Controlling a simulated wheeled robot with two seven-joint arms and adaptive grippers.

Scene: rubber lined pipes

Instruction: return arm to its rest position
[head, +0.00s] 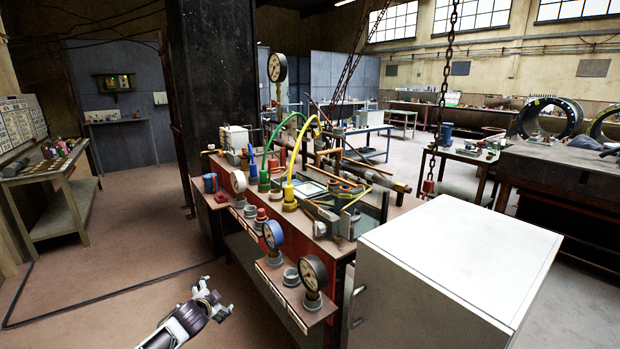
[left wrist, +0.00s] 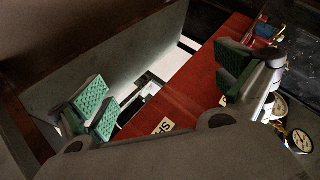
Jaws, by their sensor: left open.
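My left gripper (head: 212,300) is low in the head view, above the floor to the left of the red workbench (head: 330,250). It is apart from the bench and from the gauges along its front. In the left wrist view, the two green-padded fingers of my left gripper (left wrist: 163,90) are spread wide with nothing between the pads. Behind them the red bench face (left wrist: 185,95) with part of a white label shows at a tilt. My right gripper is not seen.
A white-topped cabinet (head: 460,255) stands at the bench's right front. Dial gauges (head: 314,275) sit on a low shelf along the bench. A dark column (head: 215,90) rises behind it. Open floor (head: 110,260) lies to the left, with a side table (head: 55,200) beyond.

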